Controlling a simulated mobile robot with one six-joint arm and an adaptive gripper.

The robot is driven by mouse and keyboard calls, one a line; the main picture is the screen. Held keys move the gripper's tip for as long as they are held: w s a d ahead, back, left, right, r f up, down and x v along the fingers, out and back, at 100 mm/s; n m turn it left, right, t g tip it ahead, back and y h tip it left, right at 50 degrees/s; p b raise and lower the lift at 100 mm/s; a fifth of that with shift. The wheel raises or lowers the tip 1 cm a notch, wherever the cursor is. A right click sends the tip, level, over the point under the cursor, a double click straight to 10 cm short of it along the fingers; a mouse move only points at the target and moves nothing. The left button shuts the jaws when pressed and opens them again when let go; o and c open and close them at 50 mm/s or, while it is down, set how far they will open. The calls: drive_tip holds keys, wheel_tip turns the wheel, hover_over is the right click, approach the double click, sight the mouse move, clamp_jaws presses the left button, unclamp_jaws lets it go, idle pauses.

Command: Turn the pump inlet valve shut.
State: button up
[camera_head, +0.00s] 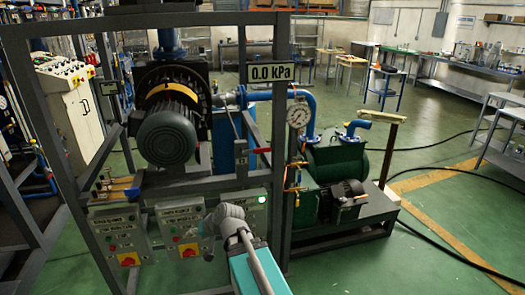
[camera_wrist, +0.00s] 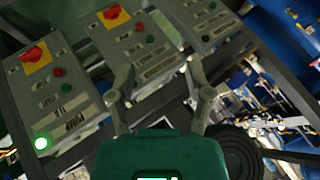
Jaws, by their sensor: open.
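A small valve with a red handle (camera_head: 262,150) sits at the frame post by the blue pipe in the head view. Orange-handled fittings (camera_head: 292,189) stand on the thin line below the round gauge (camera_head: 299,116). I cannot tell for certain which is the pump inlet valve. My gripper (camera_wrist: 158,78) is open, with nothing between its fingers in the wrist view. Its fingers point toward the control boxes, and no valve handle is clear there. In the head view my grey wrist is in front of the boxes, and the fingers are hard to make out.
Control boxes with red knobs on yellow plates (camera_head: 128,259) line the frame; one shows a lit green lamp (camera_head: 262,199). A display (camera_head: 271,73) reads 0.0 kPa. The green pump (camera_head: 336,160) stands right of the frame. Open floor and black cables lie farther right.

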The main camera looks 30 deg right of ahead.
drive_tip(key=w+d+r+m+t, duration=0.4)
drive_tip(key=d+r+t, duration=0.15)
drive_tip(key=d, duration=0.25)
drive_tip(key=m+t+h+p, duration=0.1)
drive_tip(key=m+t+h, duration=0.3)
drive_tip(key=m+h, duration=0.85)
approach(263, 151)
drive_tip(key=s+m+y, duration=0.1)
drive_tip(key=s+y, duration=0.1)
drive_tip(key=s, duration=0.1)
drive_tip(key=shift+s+a+r, duration=0.15)
drive_tip(key=shift+s+r, duration=0.05)
drive_tip(key=shift+r, duration=0.1)
drive_tip(key=shift+w, duration=0.1)
drive_tip(key=x, duration=1.3)
drive_tip(key=shift+w+d, duration=0.2)
drive_tip(key=shift+w, duration=0.1)
drive_tip(key=shift+c, duration=0.3)
clamp_jaws()
